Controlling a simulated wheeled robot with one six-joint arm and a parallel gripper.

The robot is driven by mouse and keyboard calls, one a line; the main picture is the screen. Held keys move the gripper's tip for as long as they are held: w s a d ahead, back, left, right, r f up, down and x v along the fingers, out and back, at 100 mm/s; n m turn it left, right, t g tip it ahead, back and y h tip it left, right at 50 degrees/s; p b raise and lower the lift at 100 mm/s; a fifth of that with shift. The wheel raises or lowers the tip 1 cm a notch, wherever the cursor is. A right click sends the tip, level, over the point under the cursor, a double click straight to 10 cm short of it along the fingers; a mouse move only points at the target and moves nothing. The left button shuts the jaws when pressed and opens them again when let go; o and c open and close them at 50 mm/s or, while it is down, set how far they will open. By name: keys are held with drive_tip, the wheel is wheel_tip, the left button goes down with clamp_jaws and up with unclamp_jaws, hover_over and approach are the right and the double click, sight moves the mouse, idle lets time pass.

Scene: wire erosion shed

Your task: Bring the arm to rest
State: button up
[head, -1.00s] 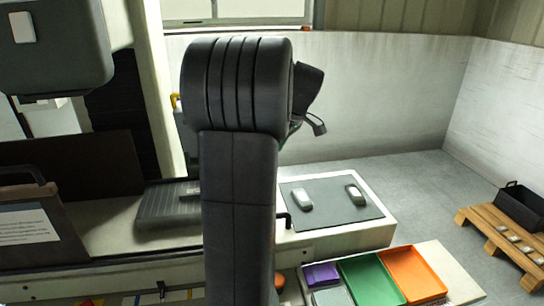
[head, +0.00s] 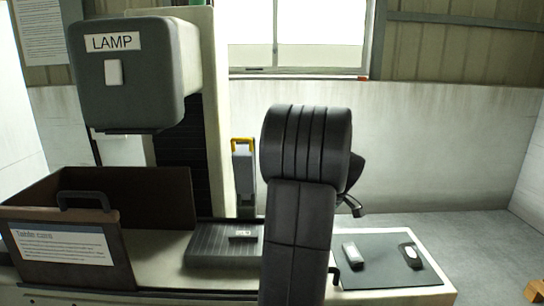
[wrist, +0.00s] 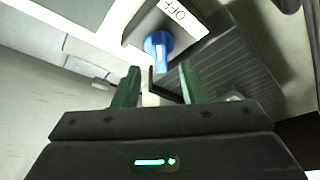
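My arm stands upright in the middle of the head view, bent at its top. A dark part of its end shows just right of the bend, and its fingers are hidden there. In the wrist view my gripper (wrist: 160,70) has two green fingers held apart, with nothing clearly gripped between them. Beyond the fingertips is a blue knob (wrist: 158,44) on a box with an OFF label (wrist: 180,14). The knob looks apart from the fingers, though the exact gap is hard to tell.
A grey LAMP housing (head: 128,75) and a brown open box (head: 70,258) are at left. A ribbed dark block (head: 222,245) lies on the pale bench, left of my arm. A dark mat (head: 378,276) with two small devices lies right. Floor shows beyond it.

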drive_tip(key=x, duration=0.4)
drive_tip(key=shift+w, duration=0.1)
drive_tip(key=v, duration=1.4)
drive_tip(key=x, duration=1.4)
drive_tip(key=shift+a+r+m+t+h+p, duration=0.15)
drive_tip(key=shift+m+t+h+p, duration=0.15)
drive_tip(key=shift+m+p, duration=0.65)
drive_tip(key=shift+m+t+h+p, duration=0.25)
drive_tip(key=shift+m+h+p, duration=0.45)
drive_tip(key=shift+m, duration=0.85)
drive_tip(key=shift+m+t+h+p, duration=0.35)
drive_tip(key=shift+m+p, duration=0.5)
drive_tip(key=shift+m, duration=0.65)
